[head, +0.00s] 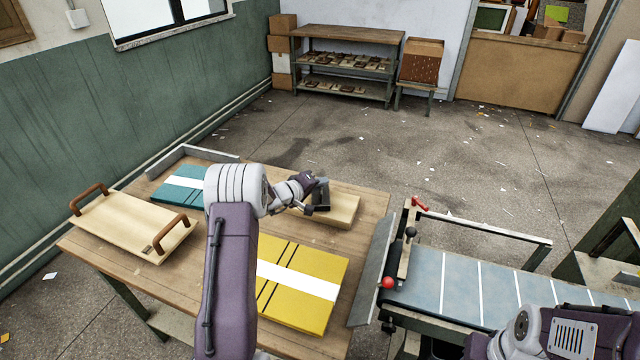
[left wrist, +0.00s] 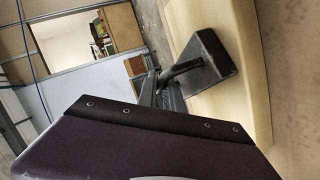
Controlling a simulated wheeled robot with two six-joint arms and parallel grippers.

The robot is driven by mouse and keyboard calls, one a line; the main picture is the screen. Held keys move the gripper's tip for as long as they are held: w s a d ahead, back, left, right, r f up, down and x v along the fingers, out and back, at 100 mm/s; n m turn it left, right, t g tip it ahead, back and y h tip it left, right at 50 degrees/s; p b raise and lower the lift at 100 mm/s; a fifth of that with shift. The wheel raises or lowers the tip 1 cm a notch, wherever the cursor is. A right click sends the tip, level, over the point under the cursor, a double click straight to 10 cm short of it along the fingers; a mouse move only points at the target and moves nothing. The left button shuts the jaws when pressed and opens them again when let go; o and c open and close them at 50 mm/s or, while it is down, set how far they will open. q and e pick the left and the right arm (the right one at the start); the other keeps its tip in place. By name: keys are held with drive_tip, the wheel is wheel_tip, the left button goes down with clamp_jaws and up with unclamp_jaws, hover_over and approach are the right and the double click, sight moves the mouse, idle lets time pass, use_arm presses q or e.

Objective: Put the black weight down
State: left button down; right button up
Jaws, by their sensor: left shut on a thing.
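The black weight (head: 321,194) is at the pale wooden block (head: 345,209) near the far right of the wooden table. In the left wrist view the black weight (left wrist: 207,61) lies against the pale wooden surface (left wrist: 238,92), and its handle runs into my jaws. Whether it rests on the block or hangs just above it, I cannot tell. My left gripper (head: 309,195) is shut on the weight's handle; in the left wrist view the jaws (left wrist: 165,88) are partly hidden by my wrist. My right gripper is not in view; only part of the right arm shows at bottom right.
A yellow stack (head: 300,286) with a white band and a teal stack (head: 178,189) lie on the table (head: 115,250). A wooden tray (head: 125,225) with two handles is at left. A blue feeder bed (head: 460,285) with red knobs stands at right.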

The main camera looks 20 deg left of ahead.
use_arm(q)
drive_tip(key=c, duration=1.8)
unclamp_jaws()
drive_tip(key=shift+f, duration=0.1)
drive_tip(key=o, duration=0.3)
drive_tip(key=shift+r, duration=0.25)
drive_tip(key=shift+s+a, duration=0.15)
drive_tip(key=shift+s, duration=0.15)
drive_tip(key=b+v, duration=0.1)
drive_tip(key=v, duration=1)
drive_tip(key=shift+s+r+b, duration=0.15)
drive_tip(key=shift+s+b, duration=0.1)
drive_tip(key=shift+b, duration=0.05)
